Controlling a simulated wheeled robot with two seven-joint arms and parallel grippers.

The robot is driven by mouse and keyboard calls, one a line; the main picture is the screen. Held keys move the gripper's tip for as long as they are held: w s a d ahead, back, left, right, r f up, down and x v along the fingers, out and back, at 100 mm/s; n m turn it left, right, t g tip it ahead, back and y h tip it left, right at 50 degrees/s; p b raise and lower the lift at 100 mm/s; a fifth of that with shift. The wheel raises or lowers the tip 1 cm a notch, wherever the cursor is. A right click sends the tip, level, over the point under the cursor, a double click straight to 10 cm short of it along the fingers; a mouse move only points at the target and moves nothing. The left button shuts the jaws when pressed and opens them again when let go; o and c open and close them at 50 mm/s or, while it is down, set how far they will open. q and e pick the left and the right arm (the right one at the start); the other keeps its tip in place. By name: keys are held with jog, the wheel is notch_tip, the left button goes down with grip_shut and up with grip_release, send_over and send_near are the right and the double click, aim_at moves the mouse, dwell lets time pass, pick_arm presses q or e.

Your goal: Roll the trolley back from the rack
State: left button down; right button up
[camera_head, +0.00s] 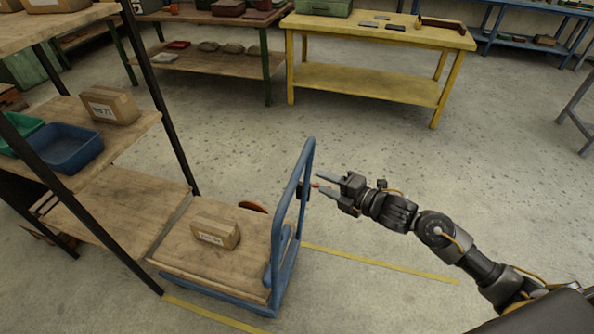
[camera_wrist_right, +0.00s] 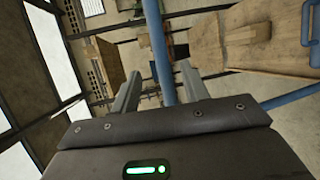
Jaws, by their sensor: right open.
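The trolley (camera_head: 182,272) has a wooden deck, a blue frame and an upright blue handle (camera_head: 307,165) at its right end. Its left end stands close against the rack (camera_head: 172,145); I cannot tell whether they touch. A labelled cardboard box (camera_head: 216,232) sits on the deck. My right gripper (camera_head: 320,182) is open and empty, just right of the handle. In the right wrist view, the blue handle bar (camera_wrist_right: 158,40) runs up between the two fingers of my right gripper (camera_wrist_right: 160,70); the remaining gap is hard to judge. My left gripper is not in view.
The rack's shelves hold a blue bin (camera_head: 66,150), a green bin (camera_head: 22,128) and another box (camera_head: 110,104). A yellow table (camera_head: 365,84) stands behind. Yellow tape (camera_head: 380,262) marks the floor. Floor right of the trolley is clear around my arm.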

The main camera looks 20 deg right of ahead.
aim_at(301, 173)
jog(key=p+x, duration=0.1)
jog(key=x, duration=0.9)
jog(key=shift+w+a+f, duration=0.1)
jog(key=shift+w, duration=0.05)
grip_shut()
